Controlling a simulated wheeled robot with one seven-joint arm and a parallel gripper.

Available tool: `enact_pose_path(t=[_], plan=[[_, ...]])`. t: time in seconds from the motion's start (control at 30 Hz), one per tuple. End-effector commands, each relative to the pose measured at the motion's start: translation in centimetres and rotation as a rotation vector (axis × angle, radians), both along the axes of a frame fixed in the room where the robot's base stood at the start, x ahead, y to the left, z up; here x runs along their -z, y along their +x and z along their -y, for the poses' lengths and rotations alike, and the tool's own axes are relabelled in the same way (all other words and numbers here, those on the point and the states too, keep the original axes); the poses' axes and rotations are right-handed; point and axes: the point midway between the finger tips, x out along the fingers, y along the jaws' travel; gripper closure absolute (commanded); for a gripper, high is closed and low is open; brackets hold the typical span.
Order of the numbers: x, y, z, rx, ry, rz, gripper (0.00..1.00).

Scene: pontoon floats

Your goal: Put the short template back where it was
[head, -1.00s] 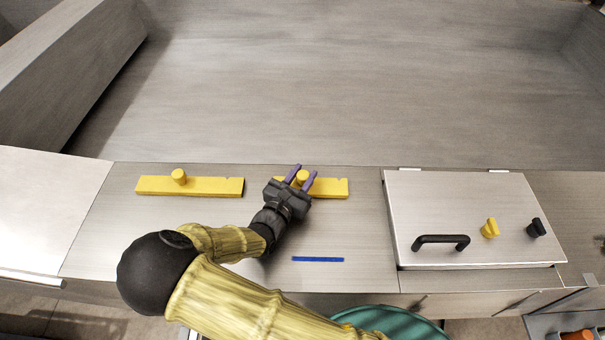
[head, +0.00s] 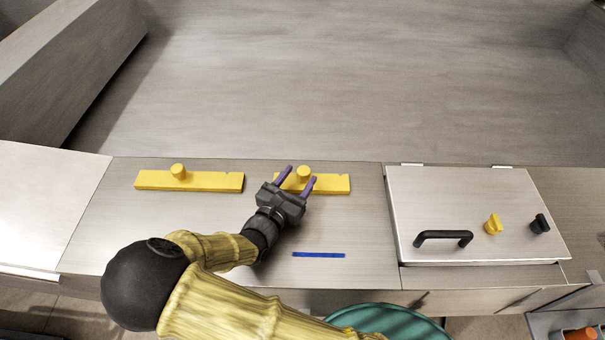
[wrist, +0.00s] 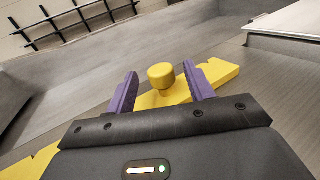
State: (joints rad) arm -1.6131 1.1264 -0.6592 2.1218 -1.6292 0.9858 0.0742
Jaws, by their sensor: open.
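The short template (head: 335,184) is a yellow bar with a round knob and a small notch, lying flat on the metal counter at the centre. It also shows in the wrist view (wrist: 215,73). My gripper (head: 302,173) is open, its two purple fingers pointing at the short template. The knob (wrist: 161,76) appears between the fingertips, with gaps on both sides; I cannot tell whether it is within their reach. My fingers hide part of the bar. A longer yellow template (head: 215,182) with a knob lies flat to the left.
A blue strip (head: 318,254) lies on the counter nearer the front edge. To the right is a metal lid (head: 460,200) with a black handle (head: 443,236), a yellow knob (head: 493,224) and a black knob (head: 540,223). The counter between the templates and the strip is largely clear.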

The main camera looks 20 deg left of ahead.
Motion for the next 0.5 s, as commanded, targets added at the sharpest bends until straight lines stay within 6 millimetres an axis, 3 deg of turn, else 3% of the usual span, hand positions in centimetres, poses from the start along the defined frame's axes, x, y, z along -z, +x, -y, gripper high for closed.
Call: enact_pose_path(t=[0.3, 0.5], plan=[[0.3, -6.2, -1.6, -0.004, 0.002, -0.001, 0.47], [0.1, -8.4, -2.0, -0.001, 0.001, -0.001, 0.47]])
